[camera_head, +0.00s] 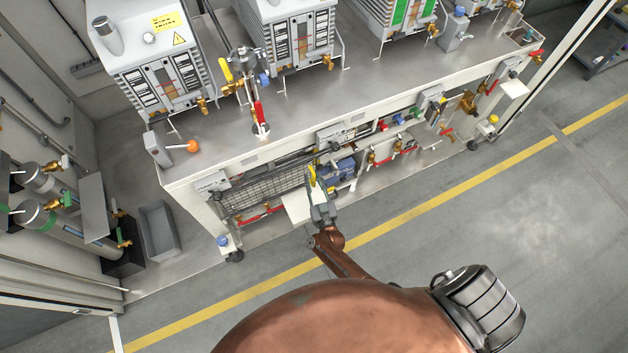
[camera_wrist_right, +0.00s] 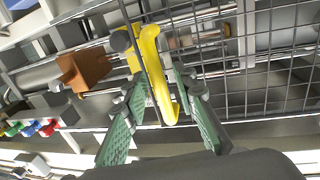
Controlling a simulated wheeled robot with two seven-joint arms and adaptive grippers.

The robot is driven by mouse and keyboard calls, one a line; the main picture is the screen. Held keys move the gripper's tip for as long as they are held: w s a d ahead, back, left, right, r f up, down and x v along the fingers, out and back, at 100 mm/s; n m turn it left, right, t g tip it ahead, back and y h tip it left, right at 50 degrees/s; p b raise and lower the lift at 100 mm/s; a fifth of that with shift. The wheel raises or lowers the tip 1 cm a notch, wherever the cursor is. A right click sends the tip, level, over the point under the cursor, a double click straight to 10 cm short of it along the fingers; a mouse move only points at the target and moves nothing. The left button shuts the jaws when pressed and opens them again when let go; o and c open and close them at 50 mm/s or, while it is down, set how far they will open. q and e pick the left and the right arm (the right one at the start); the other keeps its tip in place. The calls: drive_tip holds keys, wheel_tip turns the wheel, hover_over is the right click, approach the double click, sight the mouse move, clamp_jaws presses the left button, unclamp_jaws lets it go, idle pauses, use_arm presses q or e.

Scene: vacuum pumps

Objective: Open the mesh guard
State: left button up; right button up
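The mesh guard (camera_head: 268,190) is a dark wire grid in the front of the bench, below its top. It also fills the upper right of the right wrist view (camera_wrist_right: 270,60). A yellow handle (camera_head: 312,174) is at its right end. My right gripper (camera_head: 321,210) is at the bench front, close to that handle. In the right wrist view, the yellow handle (camera_wrist_right: 150,50) hangs between the green-padded fingers of my right gripper (camera_wrist_right: 158,82). The fingers stand apart with gaps around the handle, so no grip shows. My left gripper is not in view.
The bench top (camera_head: 330,105) carries several grey pump units (camera_head: 160,60). Pipes and red-handled valves (camera_head: 385,155) sit under the bench, right of the guard. A grey bin (camera_head: 158,230) stands at the left. The floor (camera_head: 480,220) in front is clear, with a yellow line.

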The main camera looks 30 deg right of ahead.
drive_tip(key=shift+s, duration=0.3)
drive_tip(key=v, duration=0.7)
idle(0.4)
